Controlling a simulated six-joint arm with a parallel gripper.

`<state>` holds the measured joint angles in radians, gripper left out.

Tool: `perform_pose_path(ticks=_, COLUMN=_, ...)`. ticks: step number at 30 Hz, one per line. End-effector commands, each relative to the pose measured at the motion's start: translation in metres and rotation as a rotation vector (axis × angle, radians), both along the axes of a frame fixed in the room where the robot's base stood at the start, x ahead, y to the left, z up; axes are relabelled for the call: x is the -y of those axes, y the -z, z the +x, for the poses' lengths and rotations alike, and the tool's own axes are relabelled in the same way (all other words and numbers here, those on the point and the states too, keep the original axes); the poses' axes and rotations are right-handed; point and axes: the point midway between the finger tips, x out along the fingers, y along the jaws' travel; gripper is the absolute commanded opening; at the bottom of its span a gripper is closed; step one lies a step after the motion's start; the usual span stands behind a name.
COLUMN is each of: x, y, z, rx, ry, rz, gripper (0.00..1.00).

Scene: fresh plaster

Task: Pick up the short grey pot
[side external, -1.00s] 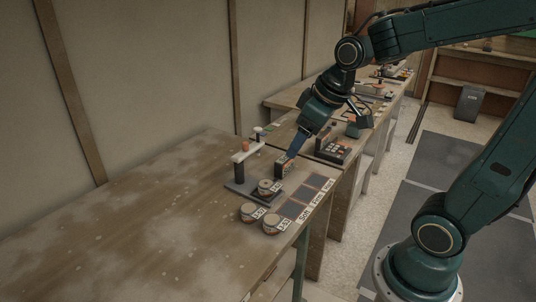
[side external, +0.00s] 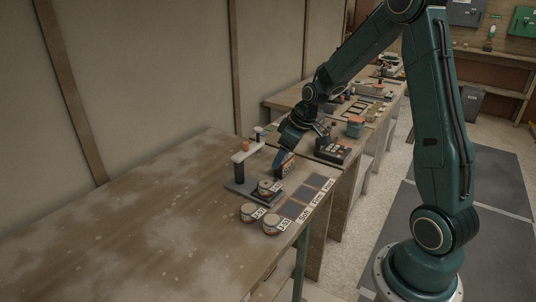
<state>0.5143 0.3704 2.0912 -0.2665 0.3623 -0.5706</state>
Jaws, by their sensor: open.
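Three short round pots with pale tops stand near the table's right end. One pot (side external: 248,211) and another pot (side external: 271,225) stand side by side on the table in front, with small white labels beside them. A third pot (side external: 267,187) is on the dark base of a small stand (side external: 239,172). The pots look alike at this size, so I cannot tell which is the short grey one. My gripper (side external: 279,166) is open, pointing down just behind the third pot, with its fingertips partly unclear against the dark things there. It holds no pot that I can see.
The stand has a dark post and a pale top arm with an orange knob (side external: 246,146). Dark squares (side external: 292,210) with printed words lie along the table's right edge. A dark keypad box (side external: 334,151) is on the bench behind. The table's left side is clear.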

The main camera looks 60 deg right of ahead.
Motion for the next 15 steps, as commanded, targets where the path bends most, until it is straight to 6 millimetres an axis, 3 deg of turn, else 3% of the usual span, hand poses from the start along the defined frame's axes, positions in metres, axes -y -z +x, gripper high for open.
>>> perform_pose_path(ticks=15, x=0.002, y=0.017, z=0.006, rx=-0.002, ry=-0.002, rz=0.003, gripper=0.72)
